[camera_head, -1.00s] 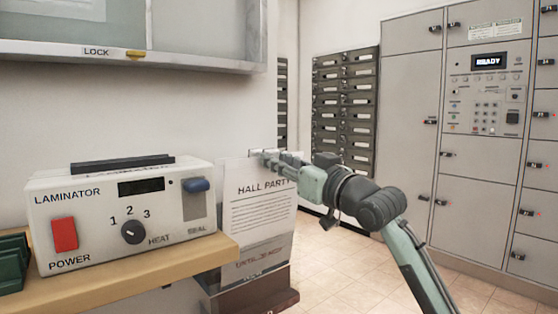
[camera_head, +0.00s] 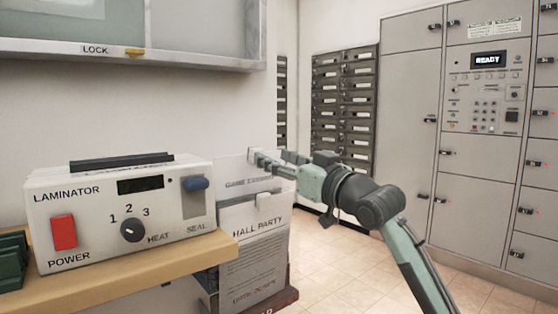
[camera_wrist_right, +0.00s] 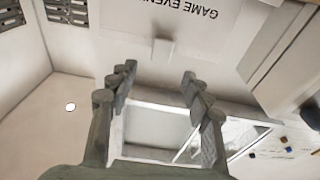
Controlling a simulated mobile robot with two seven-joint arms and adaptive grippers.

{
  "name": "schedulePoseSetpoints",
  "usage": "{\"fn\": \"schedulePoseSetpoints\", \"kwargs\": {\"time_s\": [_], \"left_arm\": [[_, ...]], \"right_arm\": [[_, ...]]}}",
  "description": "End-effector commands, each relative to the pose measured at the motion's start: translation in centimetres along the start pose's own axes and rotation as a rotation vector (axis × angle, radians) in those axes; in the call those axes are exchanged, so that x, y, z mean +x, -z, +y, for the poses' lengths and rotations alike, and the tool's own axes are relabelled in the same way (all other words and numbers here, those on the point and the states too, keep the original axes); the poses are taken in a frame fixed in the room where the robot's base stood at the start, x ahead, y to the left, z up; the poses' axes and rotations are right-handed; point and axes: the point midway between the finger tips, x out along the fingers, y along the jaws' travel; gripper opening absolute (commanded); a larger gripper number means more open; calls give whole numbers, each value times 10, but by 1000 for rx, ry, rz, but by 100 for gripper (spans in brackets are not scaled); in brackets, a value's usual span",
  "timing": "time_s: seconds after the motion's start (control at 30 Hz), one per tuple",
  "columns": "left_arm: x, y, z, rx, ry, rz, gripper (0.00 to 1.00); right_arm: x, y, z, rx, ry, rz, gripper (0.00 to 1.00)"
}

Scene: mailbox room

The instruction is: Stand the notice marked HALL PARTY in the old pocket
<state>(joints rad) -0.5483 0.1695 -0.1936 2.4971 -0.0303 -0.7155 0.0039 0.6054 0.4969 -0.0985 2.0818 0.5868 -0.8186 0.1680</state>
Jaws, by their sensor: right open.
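The notice marked HALL PARTY (camera_head: 258,250) stands low at the right end of the counter, tilted slightly. Its lower part looks greyed, as if behind a clear pocket front (camera_head: 255,285). My right gripper (camera_head: 268,163) is open and empty at the top of that sheet. In the right wrist view, the open fingers (camera_wrist_right: 157,78) point toward the GAME EVENING sheet, and a white-rimmed box opening (camera_wrist_right: 155,130) shows between them. My left gripper is out of view.
A laminator (camera_head: 125,215) with a red power switch stands on a wooden counter (camera_head: 140,268) at left. A cabinet (camera_head: 130,35) hangs above. Grey lockers (camera_head: 410,150) and dark mailboxes (camera_head: 343,110) stand behind. Tiled floor (camera_head: 330,270) is clear at centre right.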

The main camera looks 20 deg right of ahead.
Motion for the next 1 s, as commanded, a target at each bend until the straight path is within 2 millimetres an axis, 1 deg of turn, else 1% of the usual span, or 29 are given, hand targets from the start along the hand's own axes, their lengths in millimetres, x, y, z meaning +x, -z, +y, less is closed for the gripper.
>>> {"fn": "schedulePoseSetpoints", "kwargs": {"time_s": [0.07,0.17,0.27,0.5,0.6,0.7,0.83,1.0], "left_arm": [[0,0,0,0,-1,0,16],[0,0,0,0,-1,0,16],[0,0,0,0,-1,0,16],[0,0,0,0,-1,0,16],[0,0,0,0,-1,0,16],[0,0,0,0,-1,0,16],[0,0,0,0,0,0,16],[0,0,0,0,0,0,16]], "right_arm": [[-2,0,0,0,0,0,49],[-10,-1,0,-2,-1,-2,49],[-27,-1,0,-3,-1,-2,49],[-80,-2,0,-3,-1,-3,49],[-98,-2,0,-3,0,-3,49],[-110,-1,0,0,0,-2,49],[-118,0,0,0,0,0,49],[-121,0,0,0,0,1,49]]}}
